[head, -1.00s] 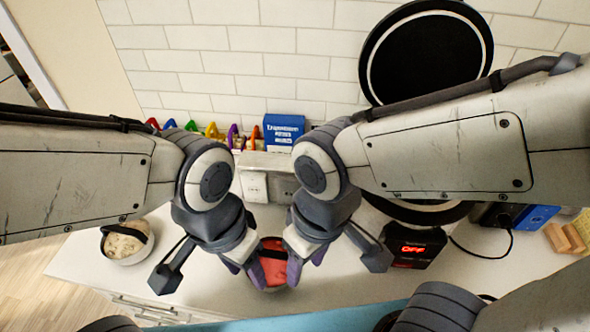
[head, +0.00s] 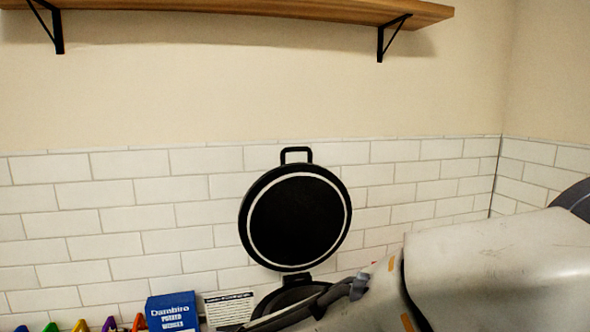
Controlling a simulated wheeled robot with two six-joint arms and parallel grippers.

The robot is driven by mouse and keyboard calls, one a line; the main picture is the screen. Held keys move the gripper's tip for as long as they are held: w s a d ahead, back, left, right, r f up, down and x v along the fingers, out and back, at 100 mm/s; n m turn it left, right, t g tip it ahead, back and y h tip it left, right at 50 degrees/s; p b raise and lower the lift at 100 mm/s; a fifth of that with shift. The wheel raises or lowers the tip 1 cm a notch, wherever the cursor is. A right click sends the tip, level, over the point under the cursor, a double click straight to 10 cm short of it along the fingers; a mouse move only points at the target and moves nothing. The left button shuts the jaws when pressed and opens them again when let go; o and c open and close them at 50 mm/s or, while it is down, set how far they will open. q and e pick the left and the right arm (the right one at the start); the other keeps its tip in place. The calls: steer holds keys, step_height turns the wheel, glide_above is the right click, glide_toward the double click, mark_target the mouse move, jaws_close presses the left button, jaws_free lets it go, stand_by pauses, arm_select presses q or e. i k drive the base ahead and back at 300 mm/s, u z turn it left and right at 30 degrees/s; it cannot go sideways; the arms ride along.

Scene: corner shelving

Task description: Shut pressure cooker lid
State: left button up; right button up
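The pressure cooker's round black lid (head: 296,222) stands upright in the head view, raised against the white tiled wall. It has a pale ring on its face and a black loop handle (head: 296,152) at the top. A hinge joins it to the dark pot (head: 288,298) below, of which only the upper part shows at the bottom of the picture. My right arm covers part of the pot.
A wooden shelf (head: 240,10) on black brackets hangs above the lid. A blue box (head: 173,312), a printed card (head: 229,308) and several coloured letter-like shapes (head: 80,325) stand left of the pot. The wall between shelf and lid is clear.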

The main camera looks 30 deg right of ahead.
mark_target(294, 216)
steer(key=k, duration=1)
steer(key=z, duration=0.95)
steer(key=i, duration=1)
steer(key=u, duration=1)
